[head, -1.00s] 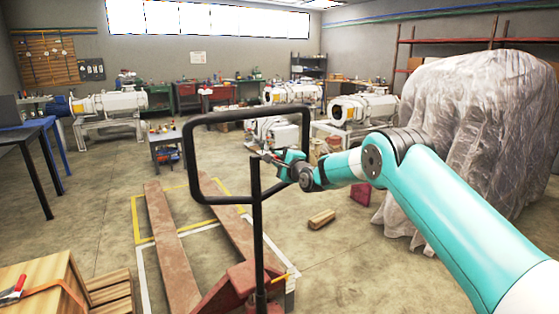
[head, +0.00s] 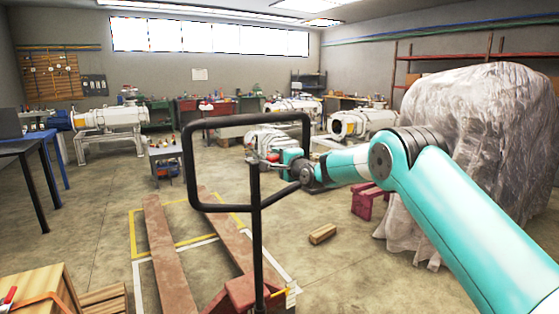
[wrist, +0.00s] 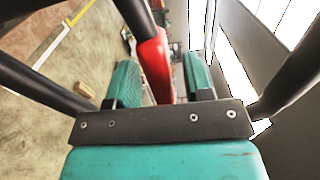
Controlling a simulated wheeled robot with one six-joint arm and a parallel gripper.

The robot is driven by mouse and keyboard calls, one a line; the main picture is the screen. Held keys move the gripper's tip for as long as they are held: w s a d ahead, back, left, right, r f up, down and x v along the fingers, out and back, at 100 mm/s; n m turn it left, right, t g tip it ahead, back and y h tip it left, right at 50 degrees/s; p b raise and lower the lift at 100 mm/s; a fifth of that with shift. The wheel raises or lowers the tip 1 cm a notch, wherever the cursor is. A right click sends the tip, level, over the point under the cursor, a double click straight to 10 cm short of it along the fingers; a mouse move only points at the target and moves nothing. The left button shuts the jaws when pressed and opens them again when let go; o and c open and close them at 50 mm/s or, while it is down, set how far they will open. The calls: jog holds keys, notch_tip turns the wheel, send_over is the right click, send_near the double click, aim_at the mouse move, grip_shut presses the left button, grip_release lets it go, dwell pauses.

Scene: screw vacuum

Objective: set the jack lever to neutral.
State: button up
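The pallet jack's black loop handle (head: 187,165) stands upright in the middle of the head view. The lever's setting cannot be told.
The jack's red forks (head: 170,250) lie over yellow and white floor lines. A wooden block (head: 322,234) and a red stool (head: 370,201) are to the right, near a plastic-wrapped bulk (head: 480,130). Wooden crates (head: 45,285) stand at front left. Open floor lies left of the forks.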

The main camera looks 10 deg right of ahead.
jog(key=b+v, duration=0.4)
jog(key=v, duration=1.3)
jog(key=shift+s, duration=0.2)
jog(key=shift+r, duration=0.1)
jog(key=s+a+r+n+g+y+p, duration=0.1)
jog(key=s+a+n+g+p, duration=0.1)
jog(key=s+a+n+g, duration=0.6)
jog(key=s+a+r+n+g+y+p, duration=0.15)
jog(key=s+a+n, duration=0.25)
jog(key=s, duration=0.7)
jog(key=s+d+f+n+g+h+p, duration=0.1)
jog(key=s+n+g, duration=0.3)
jog(key=s, duration=0.8)
jog(key=s+d+f+n+g+h+p, duration=0.1)
jog(key=s+n+g+h, duration=0.2)
jog(key=s, duration=0.8)
jog(key=n, duration=0.2)
jog(key=shift+s+d+n+g, duration=0.15)
jog(key=shift+s+n+g, duration=0.15)
jog(key=shift+s+g, duration=0.05)
